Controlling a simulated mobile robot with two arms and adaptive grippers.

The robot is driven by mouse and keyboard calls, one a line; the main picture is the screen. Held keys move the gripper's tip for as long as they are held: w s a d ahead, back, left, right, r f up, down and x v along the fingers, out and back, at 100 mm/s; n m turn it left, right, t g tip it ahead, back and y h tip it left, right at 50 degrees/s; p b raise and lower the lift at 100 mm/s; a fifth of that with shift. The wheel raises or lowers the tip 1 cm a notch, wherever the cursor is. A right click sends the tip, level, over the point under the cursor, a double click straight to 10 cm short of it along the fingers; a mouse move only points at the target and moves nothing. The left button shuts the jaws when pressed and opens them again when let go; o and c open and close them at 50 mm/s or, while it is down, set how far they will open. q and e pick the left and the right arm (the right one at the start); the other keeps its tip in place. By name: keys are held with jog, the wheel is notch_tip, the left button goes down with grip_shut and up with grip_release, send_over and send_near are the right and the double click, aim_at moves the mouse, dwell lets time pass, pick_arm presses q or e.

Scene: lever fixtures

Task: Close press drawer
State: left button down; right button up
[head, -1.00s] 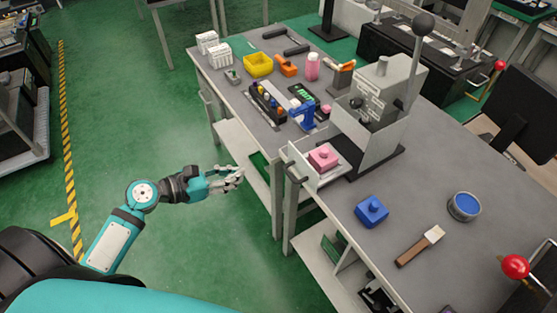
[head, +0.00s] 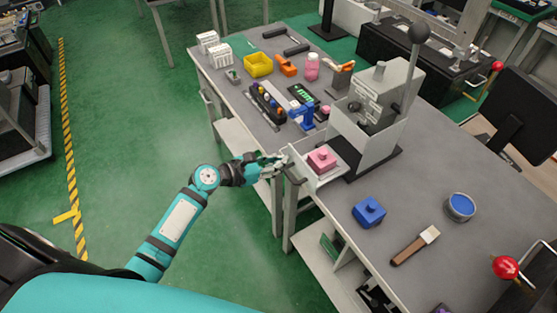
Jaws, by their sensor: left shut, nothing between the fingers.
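The grey press (head: 380,105) with its upright lever and dark knob stands on the table. Its drawer (head: 328,178) is pulled out toward the table's front edge, with a pink block (head: 321,159) in it. My left gripper (head: 282,161) is shut and empty, at the drawer's outer end near its dark handle (head: 292,173). I cannot tell whether the fingers touch the drawer. My right gripper is not in view.
A blue block (head: 369,211), a brush (head: 415,246) and a blue-topped tin (head: 460,207) lie right of the press on the table (head: 450,165). A blue clamp-like tool (head: 304,114) and a yellow bin (head: 258,64) are left of it. Green floor is open left of the table.

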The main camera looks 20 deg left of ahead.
pick_arm(q)
jog(key=w+d, duration=0.2)
jog(key=w+d+p, duration=0.1)
jog(key=w+d, duration=0.1)
jog(key=w, duration=0.1)
jog(key=w+d, duration=0.1)
jog(key=w, duration=0.1)
jog(key=shift+w+d, duration=0.2)
jog(key=shift+d, duration=0.2)
jog(key=shift+s+p, duration=0.2)
jog(key=shift+p, duration=0.15)
